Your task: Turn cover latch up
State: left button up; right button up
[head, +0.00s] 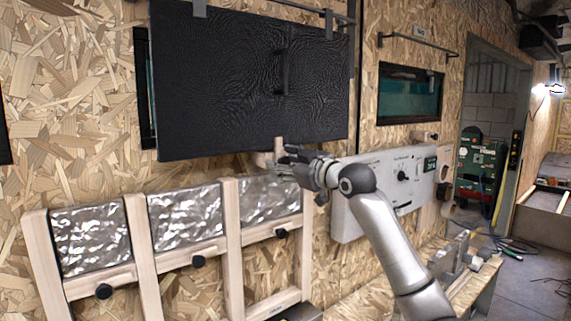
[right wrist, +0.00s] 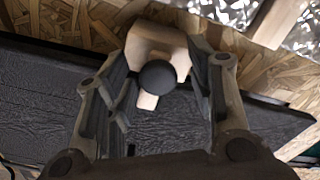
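The black cover panel (head: 250,85) hangs on the wall from a rail, with a dark vertical handle (head: 281,72) on its front. The cover latch (head: 265,158) is pale wood at the panel's lower edge, partly hidden behind my right gripper (head: 300,160). In the right wrist view, the wooden latch (right wrist: 156,42) with its round black knob (right wrist: 157,77) lies between the two fingers of my right gripper (right wrist: 160,80). The fingers are open, one on each side of the knob, with gaps visible; contact is not clear. My left gripper is not in view.
A wooden frame with silvery insulation (head: 185,215) and black knobs is below the panel. A light grey control box (head: 385,185) is on the wall right of the gripper. A small window (head: 410,93) and a workbench (head: 470,285) are further right.

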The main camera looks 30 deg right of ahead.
jog(key=s+d, duration=0.1)
jog(key=s, duration=1.1)
jog(key=shift+f, duration=0.15)
dwell(0.3)
